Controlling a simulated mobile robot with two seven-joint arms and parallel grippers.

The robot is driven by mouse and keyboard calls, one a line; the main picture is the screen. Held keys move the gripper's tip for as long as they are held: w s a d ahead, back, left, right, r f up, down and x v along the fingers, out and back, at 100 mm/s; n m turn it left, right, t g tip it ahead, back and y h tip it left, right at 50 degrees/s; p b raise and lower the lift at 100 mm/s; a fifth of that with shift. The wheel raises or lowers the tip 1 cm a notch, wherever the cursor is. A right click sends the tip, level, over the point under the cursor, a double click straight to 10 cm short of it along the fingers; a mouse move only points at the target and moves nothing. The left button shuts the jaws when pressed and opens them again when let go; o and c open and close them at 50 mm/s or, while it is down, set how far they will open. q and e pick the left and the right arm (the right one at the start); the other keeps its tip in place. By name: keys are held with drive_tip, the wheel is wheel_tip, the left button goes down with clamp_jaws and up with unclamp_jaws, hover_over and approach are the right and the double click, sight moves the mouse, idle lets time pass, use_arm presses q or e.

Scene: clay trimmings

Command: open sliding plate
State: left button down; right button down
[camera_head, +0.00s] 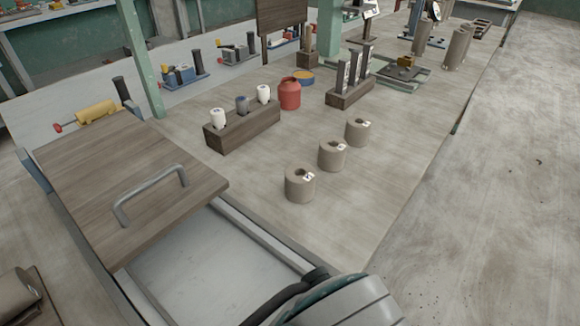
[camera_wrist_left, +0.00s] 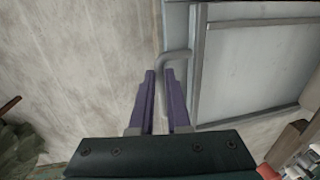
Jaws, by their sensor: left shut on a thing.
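In the head view a brown wooden plate (camera_head: 75,165) with a grey bar handle (camera_head: 150,195) lies over the far left part of a grey-framed recess (camera_head: 225,262). The near part of the recess is uncovered and shows a pale floor. In the left wrist view my left gripper (camera_wrist_left: 161,75) has purple fingers close together, shut on a bent grey handle (camera_wrist_left: 178,54) at the side of a grey frame (camera_wrist_left: 203,60). A pale panel (camera_wrist_left: 260,65) lies inside the frame. No gripper fingers show in the head view. My right gripper is not in view.
Three clay cylinders (camera_head: 300,185) stand right of the recess. A wooden block with bottles (camera_head: 243,128), a red jar (camera_head: 289,93) and another wooden holder (camera_head: 350,92) stand behind. A yellow tool (camera_head: 97,111) lies behind the plate.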

use_arm(q)
drive_tip(key=shift+f, duration=0.1)
drive_tip(key=c, duration=0.9)
unclamp_jaws()
drive_tip(key=r+p, duration=0.1)
drive_tip(key=r, duration=0.2)
drive_tip(key=d+r+p, duration=0.1)
drive_tip(key=r, duration=0.2)
drive_tip(key=s+r+p, duration=0.1)
drive_tip(key=r, duration=0.3)
drive_tip(key=shift+d, duration=0.25)
